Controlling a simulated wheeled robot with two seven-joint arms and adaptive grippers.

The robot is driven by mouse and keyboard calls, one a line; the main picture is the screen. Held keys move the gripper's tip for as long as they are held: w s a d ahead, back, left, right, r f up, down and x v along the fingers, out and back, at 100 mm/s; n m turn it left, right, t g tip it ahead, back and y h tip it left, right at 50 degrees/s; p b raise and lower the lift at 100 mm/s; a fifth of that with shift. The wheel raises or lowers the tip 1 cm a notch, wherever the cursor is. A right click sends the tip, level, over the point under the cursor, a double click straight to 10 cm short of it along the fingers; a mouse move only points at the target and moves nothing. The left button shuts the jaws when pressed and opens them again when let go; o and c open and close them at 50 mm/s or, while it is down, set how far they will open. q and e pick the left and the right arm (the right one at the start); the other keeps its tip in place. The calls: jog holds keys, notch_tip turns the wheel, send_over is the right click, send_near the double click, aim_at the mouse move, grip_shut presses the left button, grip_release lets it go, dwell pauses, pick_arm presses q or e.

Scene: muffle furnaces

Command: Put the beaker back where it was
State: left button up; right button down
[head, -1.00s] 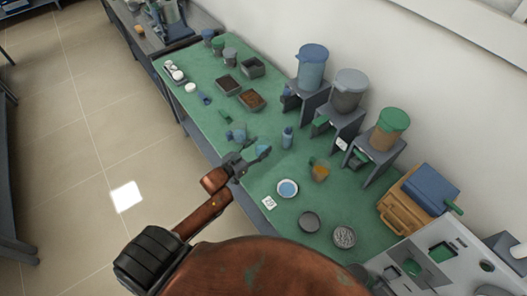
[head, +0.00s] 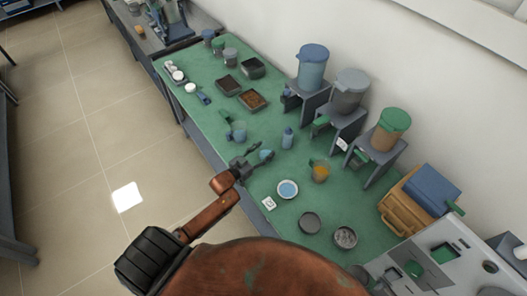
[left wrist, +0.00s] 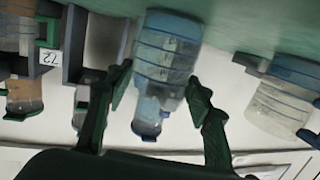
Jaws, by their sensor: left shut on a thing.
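My left gripper (head: 262,153) is over the green bench, shut on a clear beaker with blue markings (left wrist: 168,48). In the left wrist view, which is upside down, the beaker is between the two dark green fingers. In the head view only a small light-blue part of the beaker (head: 266,155) shows by the fingertips. Whether its base touches the bench is hard to tell. Another clear, blue-tinted vessel (head: 238,131) stands on the bench behind the gripper; a similar one is at the right of the left wrist view (left wrist: 285,100). My right gripper is not in view.
A small blue bottle (head: 288,138) and an orange-filled beaker (head: 320,172) stand near the gripper. A white dish with blue contents (head: 288,189) is in front. Lidded containers on grey stands (head: 345,95) line the wall. Bare bench (head: 200,125) lies to the left.

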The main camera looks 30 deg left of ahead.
pick_arm(q)
jog(key=o, duration=1.7)
jog(key=shift+o, duration=0.2)
jog(key=shift+f, duration=0.1)
jog(key=v, duration=1.2)
